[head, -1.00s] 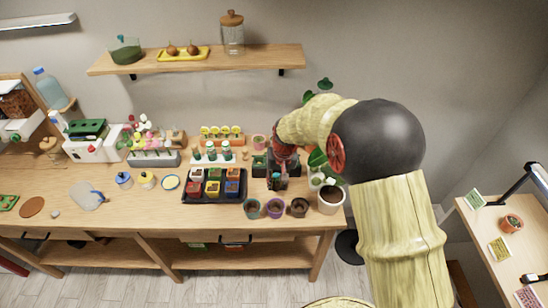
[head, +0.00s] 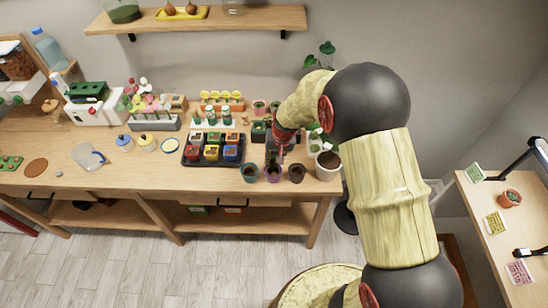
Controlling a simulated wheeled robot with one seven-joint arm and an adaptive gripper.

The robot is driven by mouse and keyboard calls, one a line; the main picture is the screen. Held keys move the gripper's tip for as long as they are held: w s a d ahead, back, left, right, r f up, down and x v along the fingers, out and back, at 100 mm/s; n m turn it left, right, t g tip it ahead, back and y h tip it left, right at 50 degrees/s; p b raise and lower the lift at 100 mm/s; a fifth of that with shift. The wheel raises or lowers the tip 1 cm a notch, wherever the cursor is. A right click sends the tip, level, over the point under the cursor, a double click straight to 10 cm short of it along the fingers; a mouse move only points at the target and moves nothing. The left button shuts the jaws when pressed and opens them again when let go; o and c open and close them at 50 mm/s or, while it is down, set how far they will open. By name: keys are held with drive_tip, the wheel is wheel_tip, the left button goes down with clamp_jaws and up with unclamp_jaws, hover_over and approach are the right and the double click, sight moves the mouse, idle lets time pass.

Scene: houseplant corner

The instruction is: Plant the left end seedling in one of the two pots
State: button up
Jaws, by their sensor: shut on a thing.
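My gripper (head: 277,150) is low over the right part of the bench, pointing down. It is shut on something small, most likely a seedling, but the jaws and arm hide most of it. A dark square pot (head: 258,132) with green in it stands just left of the gripper. A teal pot (head: 250,174), a purple pot (head: 273,174) and a brown pot (head: 297,174) stand in a row at the bench's front edge, just in front of the gripper. I cannot tell which are the two pots meant.
A black tray (head: 187,161) of coloured pots is left of the gripper. Green-topped items and a yellow-flowered tray (head: 221,104) are behind.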

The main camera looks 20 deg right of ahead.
sight(274, 167)
drive_tip(key=shift+s+b+x, duration=0.25)
drive_tip(key=shift+b+x, duration=0.3)
drive_tip(key=shift+x, duration=0.6)
drive_tip(key=shift+d+f+b, duration=0.15)
drive_tip(key=shift+f+b, duration=0.85)
drive_tip(key=shift+f, duration=0.4)
idle(0.6)
drive_tip(key=o, duration=0.8)
drive_tip(key=shift+o, duration=1)
drive_tip(key=shift+o, duration=1.1)
drive_tip(key=shift+r, duration=0.1)
